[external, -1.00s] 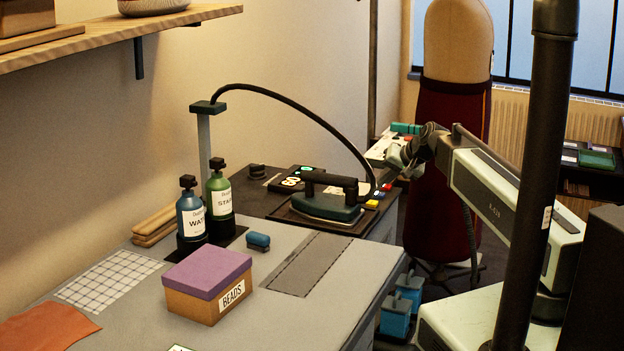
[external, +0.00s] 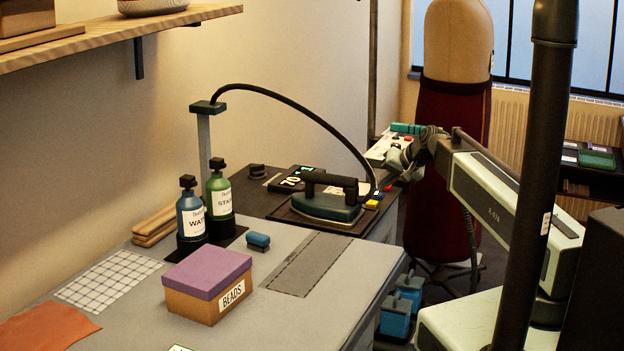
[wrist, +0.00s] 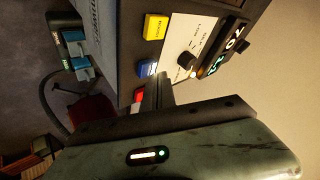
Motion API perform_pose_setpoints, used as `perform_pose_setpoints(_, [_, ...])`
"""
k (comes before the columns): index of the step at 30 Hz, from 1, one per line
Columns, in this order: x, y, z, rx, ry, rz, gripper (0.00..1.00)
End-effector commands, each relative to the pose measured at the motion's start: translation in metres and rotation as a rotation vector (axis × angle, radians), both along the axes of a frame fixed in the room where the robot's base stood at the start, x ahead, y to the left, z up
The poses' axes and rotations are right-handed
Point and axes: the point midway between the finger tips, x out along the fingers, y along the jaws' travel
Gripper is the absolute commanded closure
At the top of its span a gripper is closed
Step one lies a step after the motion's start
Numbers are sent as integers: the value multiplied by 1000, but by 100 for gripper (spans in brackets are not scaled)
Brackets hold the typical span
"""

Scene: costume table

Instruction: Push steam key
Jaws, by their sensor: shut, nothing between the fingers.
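Three coloured keys sit in a row on the front edge of the dark ironing station. In the wrist view they are a yellow key (wrist: 155,27), a blue key (wrist: 147,69) and a red key (wrist: 139,96). I cannot read which is marked steam. My gripper (wrist: 157,88) is shut and empty, its tips close beside the blue and red keys; contact cannot be told. In the external view my gripper (external: 398,160) is above and behind the red key (external: 388,189).
The iron (external: 327,203) rests on its plate left of the keys, its hose arching above. A knob (wrist: 187,60) and lit display (wrist: 224,58) are on the station's panel. Water and starch bottles (external: 219,195) and a bead box (external: 207,283) stand farther left.

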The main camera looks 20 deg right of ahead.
Motion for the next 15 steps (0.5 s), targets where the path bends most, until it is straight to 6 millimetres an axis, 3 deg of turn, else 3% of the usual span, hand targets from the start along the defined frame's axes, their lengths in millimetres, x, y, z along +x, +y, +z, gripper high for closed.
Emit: perform_pose_setpoints(15, [0, 0, -6, 0, 0, 0, 100])
